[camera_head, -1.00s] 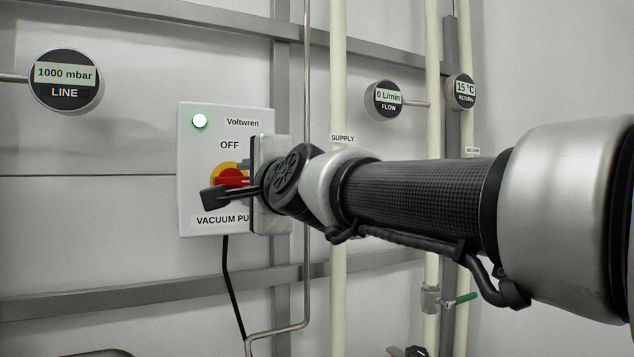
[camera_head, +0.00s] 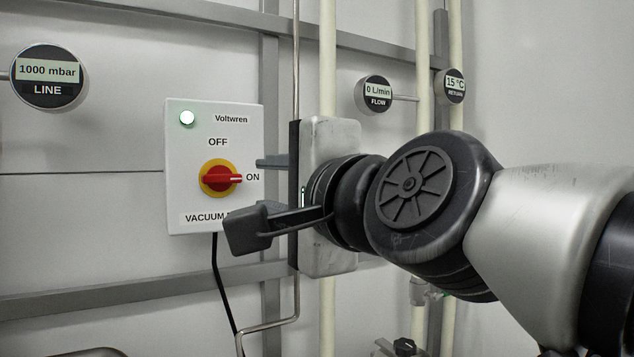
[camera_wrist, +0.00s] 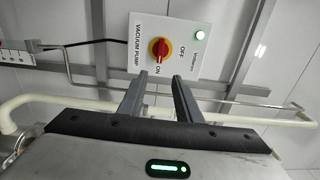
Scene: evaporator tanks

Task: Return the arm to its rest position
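My gripper (camera_head: 262,162) is at the right of the vacuum pump switch box (camera_head: 190,150) in the head view, with part of its fingers hidden behind its own palm. In the wrist view my gripper (camera_wrist: 159,80) shows two grey fingers apart with nothing between them. The red handle (camera_head: 222,179) on its yellow disc points right to ON. The box also shows in the wrist view (camera_wrist: 182,30), beyond the fingertips, with a gap to the red handle (camera_wrist: 161,49). The box's green lamp (camera_head: 187,118) is lit.
A LINE gauge (camera_head: 48,76) reads 1000 mbar at the left. A FLOW gauge (camera_head: 375,94) reads 0 L/min, and a RETURN gauge (camera_head: 452,86) reads 15 °C. Pale pipes (camera_head: 422,60) and grey rails (camera_head: 130,286) run along the wall behind my arm.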

